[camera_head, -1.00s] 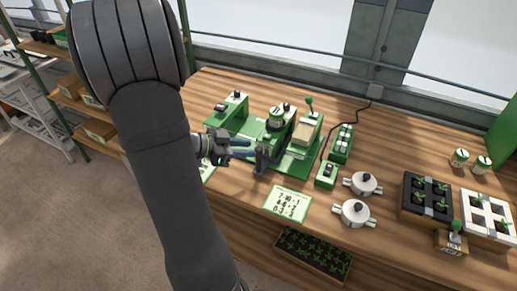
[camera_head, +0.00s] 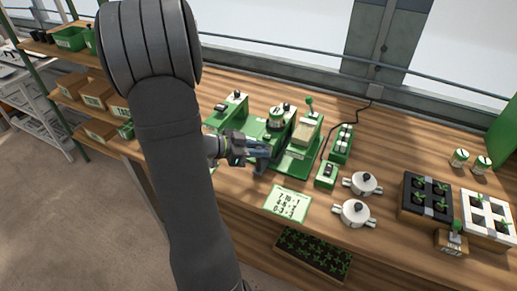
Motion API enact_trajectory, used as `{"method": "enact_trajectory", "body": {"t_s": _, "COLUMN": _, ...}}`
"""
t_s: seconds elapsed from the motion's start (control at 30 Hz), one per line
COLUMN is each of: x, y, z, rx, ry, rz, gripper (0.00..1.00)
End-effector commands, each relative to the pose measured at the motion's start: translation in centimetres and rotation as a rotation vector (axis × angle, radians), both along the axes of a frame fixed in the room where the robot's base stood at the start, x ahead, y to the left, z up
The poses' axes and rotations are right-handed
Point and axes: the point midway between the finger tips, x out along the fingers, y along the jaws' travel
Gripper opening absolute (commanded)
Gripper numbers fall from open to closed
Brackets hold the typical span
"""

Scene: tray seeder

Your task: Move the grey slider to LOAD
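My arm and gripper hide the left front of the seeder. No LOAD marking is readable.
A white-green card (camera_head: 288,203) lies in front. A black seedling tray (camera_head: 425,211) is far right. A cable runs behind.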

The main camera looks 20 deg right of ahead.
Motion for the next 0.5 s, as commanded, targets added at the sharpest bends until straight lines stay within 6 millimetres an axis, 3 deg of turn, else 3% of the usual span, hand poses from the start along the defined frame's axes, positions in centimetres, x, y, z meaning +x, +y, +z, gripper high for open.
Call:
{"method": "enact_trajectory", "body": {"t_s": 0.17, "x": 1.2, "y": 1.1, "z": 0.0, "rx": -0.001, "ry": -0.002, "rz": 0.003, "gripper": 0.00}}
{"method": "enact_trajectory", "body": {"t_s": 0.5, "x": 6.5, "y": 6.5, "z": 0.0, "rx": -0.001, "ry": -0.002, "rz": 0.002, "gripper": 0.00}}
